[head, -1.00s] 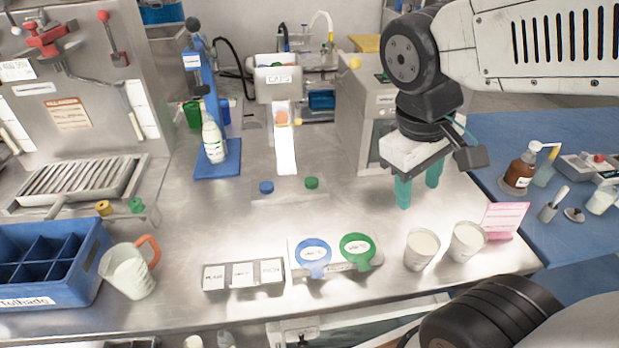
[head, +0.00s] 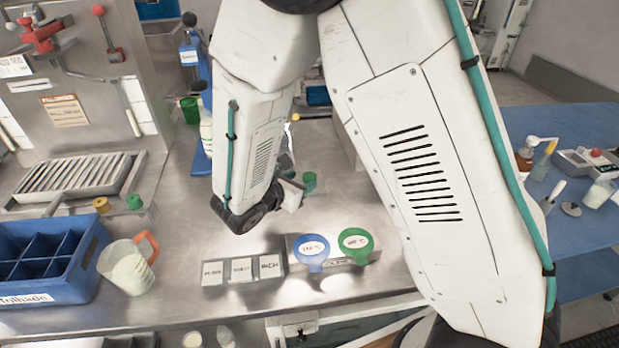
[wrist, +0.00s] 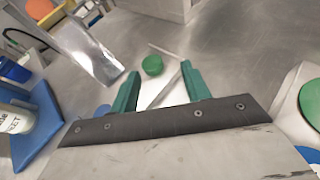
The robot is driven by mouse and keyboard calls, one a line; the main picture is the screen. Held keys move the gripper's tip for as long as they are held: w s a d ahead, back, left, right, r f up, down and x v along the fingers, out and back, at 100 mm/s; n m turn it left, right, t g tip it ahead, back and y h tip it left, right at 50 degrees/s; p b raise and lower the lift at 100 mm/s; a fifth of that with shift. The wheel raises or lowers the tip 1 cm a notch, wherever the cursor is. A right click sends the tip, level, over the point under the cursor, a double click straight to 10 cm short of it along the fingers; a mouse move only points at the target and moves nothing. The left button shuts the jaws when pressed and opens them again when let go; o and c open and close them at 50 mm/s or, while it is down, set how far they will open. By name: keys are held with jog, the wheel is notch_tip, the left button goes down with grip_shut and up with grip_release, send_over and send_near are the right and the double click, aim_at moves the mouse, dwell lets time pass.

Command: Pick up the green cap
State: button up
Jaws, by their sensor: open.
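The green cap (wrist: 152,65) is a small round lid on the steel counter. It shows in the wrist view ahead of my gripper (wrist: 158,74), framed between the two teal fingertips. The fingers are apart with nothing held. A clear sloping chute (wrist: 88,50) stands left of the green cap.
Blue scoop (head: 312,249) and green scoop (head: 356,243) lie near the counter's front, right of labelled blocks (head: 242,270). A milk jug (head: 128,268) and blue crate (head: 45,255) stand left. A white bottle on a blue stand (wrist: 38,150) is close left in the wrist view.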

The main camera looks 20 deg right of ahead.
aim_at(309, 177)
jog(key=shift+w+a+f+n, duration=0.2)
jog(key=shift+a+f+n, duration=0.2)
jog(key=shift+a+f, duration=0.2)
jog(key=shift+w+f+t+y, duration=0.15)
jog(key=shift+f+t+y, duration=0.15)
jog(key=x, duration=0.7)
jog(key=shift+w, duration=0.3)
jog(key=c, duration=0.8)
